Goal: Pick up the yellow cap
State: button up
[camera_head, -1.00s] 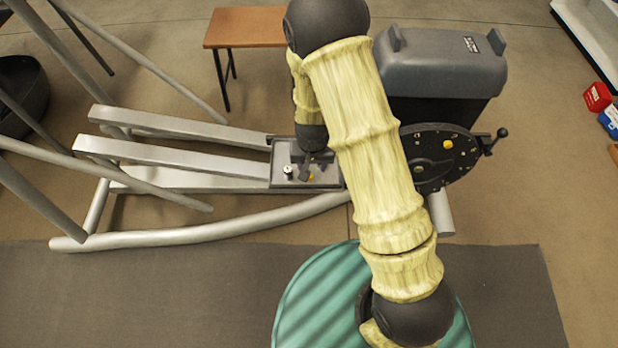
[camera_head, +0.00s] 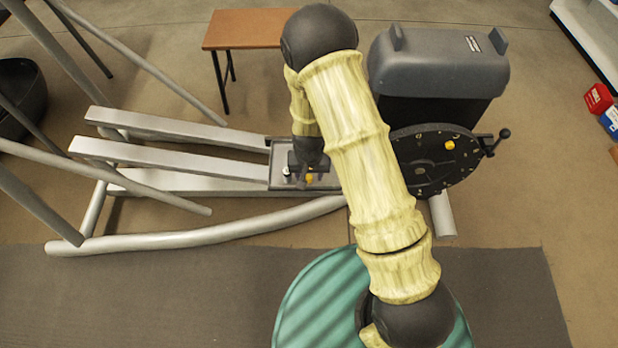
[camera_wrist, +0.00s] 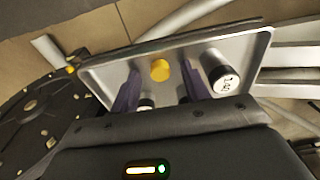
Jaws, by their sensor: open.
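The yellow cap (camera_wrist: 160,70) sits on a grey tray (camera_wrist: 215,45) and shows between my fingers in the wrist view. My gripper (camera_wrist: 160,82) is open, with one finger on each side of the cap as seen from the wrist. I cannot tell whether the fingertips reach down to the cap's height. In the head view my gripper (camera_head: 305,172) partly covers the tray.
A white-topped cylinder (camera_wrist: 222,80) stands on the tray close to the right finger. Another pale-topped piece (camera_wrist: 147,103) is partly hidden by my gripper. A black disc (camera_head: 425,165) carries a second yellow piece (camera_head: 449,145). Grey rails (camera_head: 165,155) lie left of the tray.

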aim_at(309, 177)
jog(key=shift+s+a, duration=0.1)
jog(key=shift+s, duration=0.05)
grip_shut()
dwell(0.4)
jog(key=shift+r, duration=0.1)
notch_tip(309, 177, up, 10)
jog(key=p, duration=0.3)
dwell(0.5)
jog(key=w+d+r, duration=0.1)
jog(key=w+d, duration=0.3)
jog(key=d, duration=0.9)
jog(key=shift+d, duration=0.2)
